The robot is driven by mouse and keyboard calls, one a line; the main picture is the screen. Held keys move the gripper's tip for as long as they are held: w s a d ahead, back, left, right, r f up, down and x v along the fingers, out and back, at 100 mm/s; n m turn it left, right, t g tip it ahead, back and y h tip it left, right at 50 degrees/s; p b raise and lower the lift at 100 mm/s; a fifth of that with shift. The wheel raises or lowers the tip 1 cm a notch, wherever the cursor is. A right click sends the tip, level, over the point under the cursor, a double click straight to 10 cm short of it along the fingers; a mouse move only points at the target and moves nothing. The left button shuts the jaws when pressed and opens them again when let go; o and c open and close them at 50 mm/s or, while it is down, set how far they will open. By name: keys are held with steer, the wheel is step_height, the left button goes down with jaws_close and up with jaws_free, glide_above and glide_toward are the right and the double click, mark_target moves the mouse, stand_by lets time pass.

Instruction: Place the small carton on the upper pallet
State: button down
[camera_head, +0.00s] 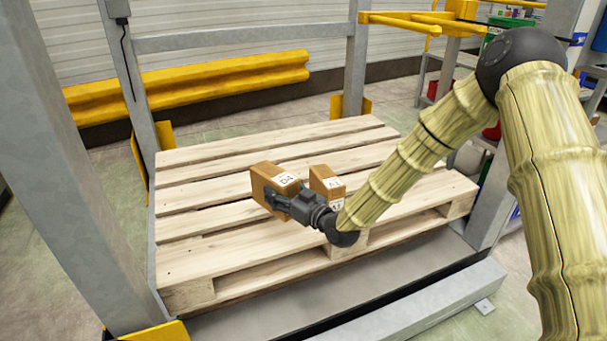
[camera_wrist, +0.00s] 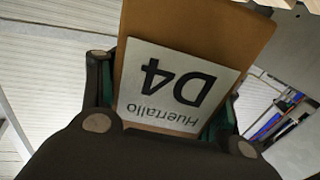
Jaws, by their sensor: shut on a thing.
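A brown carton (camera_head: 268,178) with a white label is held by my gripper (camera_head: 281,204), above the wooden pallet (camera_head: 200,258). My gripper is shut on this carton. In the wrist view the carton (camera_wrist: 215,28) sits between the two fingers, and its label reads "Huertallo D4" upside down. A second brown carton (camera_head: 322,176) with white labels is just right of the held one, over the pallet's middle. My wrist partly covers it. I cannot tell whether the held carton touches the pallet. Only one pallet shows.
Grey posts (camera_head: 352,65) and a grey rail stand around the pallet. Yellow guards (camera_head: 205,82) run along the back wall. Shelves with coloured bins (camera_head: 510,25) are at the back right. The pallet's left and back slats are bare.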

steer(key=shift+w+a+f+b, duration=0.1)
steer(key=shift+f+b, duration=1.85)
steer(key=shift+f, duration=2.9)
steer(key=shift+f, duration=0.1)
steer(key=shift+c, duration=1.2)
jaws_free()
steer(key=shift+f, duration=0.1)
steer(key=p+v, duration=0.3)
steer(key=v, duration=0.9)
steer(key=s+d+f+m+g+h, duration=0.2)
steer(key=s+f+g+h, duration=0.1)
steer(key=s+f, duration=0.55)
steer(key=s+d+f+m+g+h, duration=0.2)
steer(key=s+f+g+h, duration=0.1)
steer(key=s+f, duration=0.55)
steer(key=s+d+f+m+g+h, duration=0.1)
steer(key=s+d+f+g+h, duration=0.1)
steer(key=s, duration=0.6)
steer(key=s+d+f+m+g+h, duration=0.1)
steer(key=s+d+f+m+g, duration=0.1)
steer(key=s, duration=0.7)
steer(key=s+d+f+m+g+h, duration=0.1)
steer(key=s+d+f+g+h, duration=0.1)
steer(key=s+d+f, duration=0.4)
steer(key=shift+s+d+g+h, duration=0.3)
steer(key=shift+s+d+g, duration=0.35)
steer(key=shift+s+g, duration=0.4)
